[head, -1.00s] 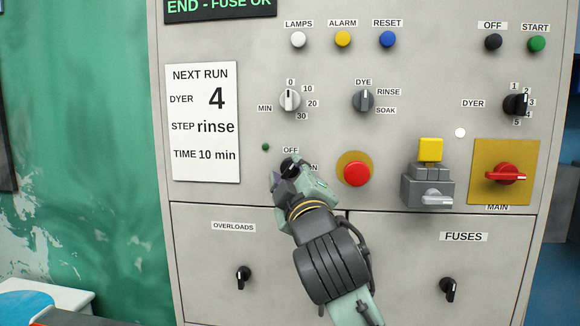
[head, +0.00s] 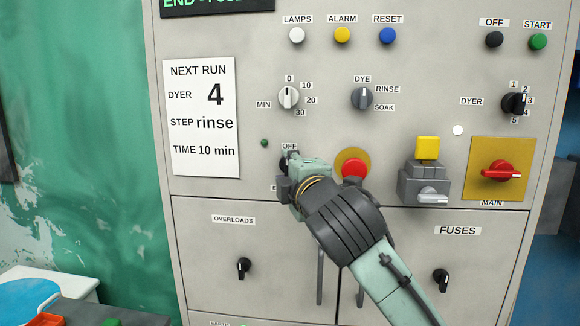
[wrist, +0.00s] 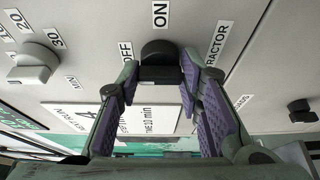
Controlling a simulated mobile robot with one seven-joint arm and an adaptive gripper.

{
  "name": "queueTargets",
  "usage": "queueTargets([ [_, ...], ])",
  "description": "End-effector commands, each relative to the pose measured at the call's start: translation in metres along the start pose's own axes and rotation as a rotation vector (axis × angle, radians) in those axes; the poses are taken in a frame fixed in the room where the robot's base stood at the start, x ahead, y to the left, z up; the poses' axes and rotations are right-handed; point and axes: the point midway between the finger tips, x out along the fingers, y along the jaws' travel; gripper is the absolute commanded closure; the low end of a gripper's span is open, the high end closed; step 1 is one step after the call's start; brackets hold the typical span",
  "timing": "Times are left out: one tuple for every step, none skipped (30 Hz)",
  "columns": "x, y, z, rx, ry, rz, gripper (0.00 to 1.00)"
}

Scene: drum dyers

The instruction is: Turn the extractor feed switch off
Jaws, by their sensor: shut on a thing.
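The extractor feed switch is a black rotary knob, seen in the wrist view (wrist: 160,52) between the OFF label (wrist: 126,51) and the ON label (wrist: 160,14). My gripper (wrist: 158,72) is shut on the knob, with one purple-padded finger on each side. In the head view my gripper (head: 290,178) is at the panel just below the OFF label (head: 289,147). It hides most of the knob and the ON label there. I cannot tell which way the knob's pointer faces.
A red push button (head: 354,168) on a yellow disc sits close to the right of my gripper. The DYE/RINSE/SOAK knob (head: 362,98) and timer knob (head: 288,97) are above. A red main switch (head: 501,170) is farther right. Lower doors carry black handles.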

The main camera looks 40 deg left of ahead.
Motion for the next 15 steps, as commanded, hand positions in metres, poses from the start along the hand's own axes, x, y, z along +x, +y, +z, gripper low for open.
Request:
queueTargets([
  [-0.0001,0.0,-0.001,-0.006,0.002,-0.002,0.95],
  [-0.0001,-0.0001,-0.001,-0.008,0.002,-0.003,0.95],
  [-0.0001,-0.0002,-0.0011,-0.01,0.002,-0.004,0.95],
  [-0.0001,-0.0003,-0.0011,-0.011,0.002,-0.004,0.95],
  [-0.0001,-0.0003,-0.0011,-0.011,0.002,-0.004,0.95],
  [-0.0001,-0.0004,-0.0011,-0.011,0.002,-0.005,0.95],
  [0.0,-0.0004,-0.0011,-0.011,0.002,-0.005,0.95],
  [-0.0001,-0.0005,-0.0012,-0.011,0.002,-0.005,0.95],
  [0.0,-0.0005,-0.0012,-0.011,0.002,-0.005,0.95],
  [-0.0001,-0.0005,-0.0012,-0.011,0.002,-0.005,0.95],
  [0.0,-0.0005,-0.0012,-0.011,0.002,-0.005,0.95],
  [0.0,-0.0005,-0.0013,-0.011,0.003,-0.005,0.95],
  [0.0,-0.0005,-0.0013,-0.011,0.002,-0.005,0.95],
  [0.0,-0.0005,-0.0013,-0.011,0.003,-0.005,0.66],
  [0.0,-0.0005,-0.0013,-0.011,0.003,-0.005,0.63],
])
